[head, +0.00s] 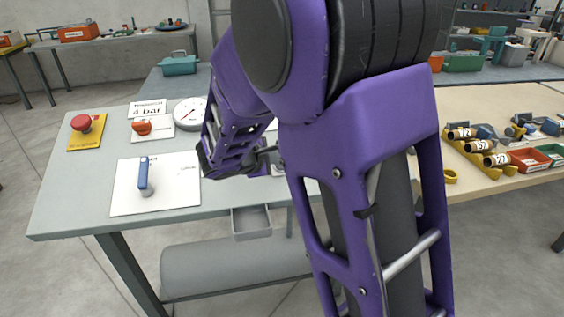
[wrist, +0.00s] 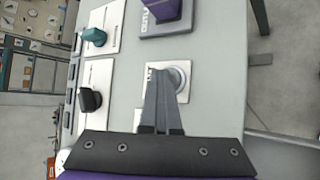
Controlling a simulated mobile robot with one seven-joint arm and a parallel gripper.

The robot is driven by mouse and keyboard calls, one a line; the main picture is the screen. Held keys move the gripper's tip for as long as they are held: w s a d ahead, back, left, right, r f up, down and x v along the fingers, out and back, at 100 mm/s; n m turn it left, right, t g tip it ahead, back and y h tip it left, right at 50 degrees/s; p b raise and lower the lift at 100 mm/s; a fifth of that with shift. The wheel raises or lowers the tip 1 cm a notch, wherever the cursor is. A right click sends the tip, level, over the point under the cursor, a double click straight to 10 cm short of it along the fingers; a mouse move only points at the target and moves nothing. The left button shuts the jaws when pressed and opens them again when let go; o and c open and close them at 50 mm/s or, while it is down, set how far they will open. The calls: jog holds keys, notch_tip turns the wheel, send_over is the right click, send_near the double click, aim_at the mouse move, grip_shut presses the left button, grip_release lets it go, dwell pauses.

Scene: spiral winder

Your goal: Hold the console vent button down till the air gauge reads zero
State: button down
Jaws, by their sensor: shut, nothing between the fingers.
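My gripper (head: 264,158) is shut and empty, over the console (head: 75,205) near its right part in the head view. In the wrist view, the closed fingertips (wrist: 178,74) overlap a round grey button (wrist: 184,82) on a small white plate (wrist: 153,72). I take it for the vent button, but cannot read its label. Whether the fingertips touch or press it I cannot tell.
Left on the console are a red mushroom button (head: 81,123), an orange-red knob (head: 142,127) and a blue lever (head: 145,174). The wrist view shows a teal knob (wrist: 95,37), a black knob (wrist: 90,99) and a purple block (wrist: 164,11). A grey tray (head: 251,224) hangs below.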

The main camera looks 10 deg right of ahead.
jog(key=shift+s+r+p, duration=0.25)
jog(key=shift+r+p, duration=0.1)
jog(key=shift+r, duration=0.4)
jog(key=r+p, duration=0.1)
jog(key=s+r, duration=0.1)
jog(key=r, duration=0.1)
jog(key=r+p, duration=0.1)
jog(key=shift+s+r+p, duration=0.3)
jog(key=shift+r+p, duration=0.05)
